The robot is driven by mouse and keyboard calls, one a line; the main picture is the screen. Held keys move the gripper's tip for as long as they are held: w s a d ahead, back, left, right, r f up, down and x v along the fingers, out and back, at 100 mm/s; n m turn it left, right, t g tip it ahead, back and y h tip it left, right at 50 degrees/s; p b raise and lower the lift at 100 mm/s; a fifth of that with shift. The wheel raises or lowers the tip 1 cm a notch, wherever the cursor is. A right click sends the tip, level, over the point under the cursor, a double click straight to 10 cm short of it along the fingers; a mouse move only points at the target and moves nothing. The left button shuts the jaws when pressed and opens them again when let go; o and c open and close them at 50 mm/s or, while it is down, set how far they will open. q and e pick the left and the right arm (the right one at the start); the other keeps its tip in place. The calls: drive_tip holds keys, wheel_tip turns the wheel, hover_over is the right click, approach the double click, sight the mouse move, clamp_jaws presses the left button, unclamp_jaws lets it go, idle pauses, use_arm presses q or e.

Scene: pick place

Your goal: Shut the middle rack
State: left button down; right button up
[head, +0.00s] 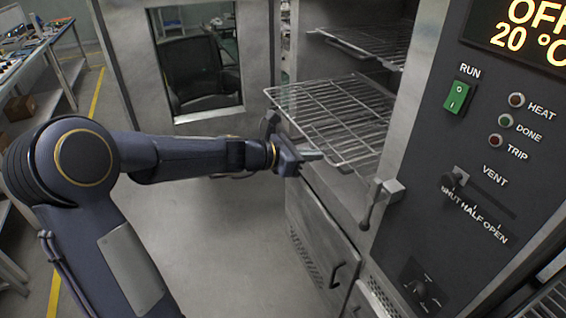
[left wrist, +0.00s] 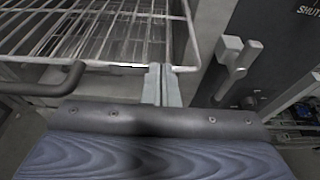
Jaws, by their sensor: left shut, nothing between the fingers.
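The middle rack (head: 335,115) is a wire shelf that sticks out of the oven's open chamber toward the left in the head view. Its wires also fill the upper left of the left wrist view (left wrist: 95,35). My left gripper (head: 318,155) is shut and empty at the rack's near front corner. In the left wrist view its closed fingers (left wrist: 162,84) point at the rack's edge; I cannot tell whether they touch it. My right gripper is not in view.
Another wire rack (head: 375,42) sits higher in the chamber. The oven door (head: 208,60) stands open at the back. A latch handle (head: 378,200) juts from the oven front. A control panel (head: 480,140) is on the right. Open floor (head: 230,240) lies below my arm.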

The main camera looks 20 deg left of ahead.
sight(384, 137)
use_arm(q)
drive_tip(key=w+d+p, duration=0.1)
drive_tip(key=w+d, duration=0.3)
drive_tip(key=w, duration=0.1)
drive_tip(key=w+d+p, duration=0.1)
drive_tip(key=w+d, duration=0.3)
drive_tip(key=w, duration=0.1)
drive_tip(key=w+d+p, duration=0.1)
drive_tip(key=w+d, duration=0.3)
drive_tip(key=w, duration=0.1)
drive_tip(key=shift+d+p, duration=0.4)
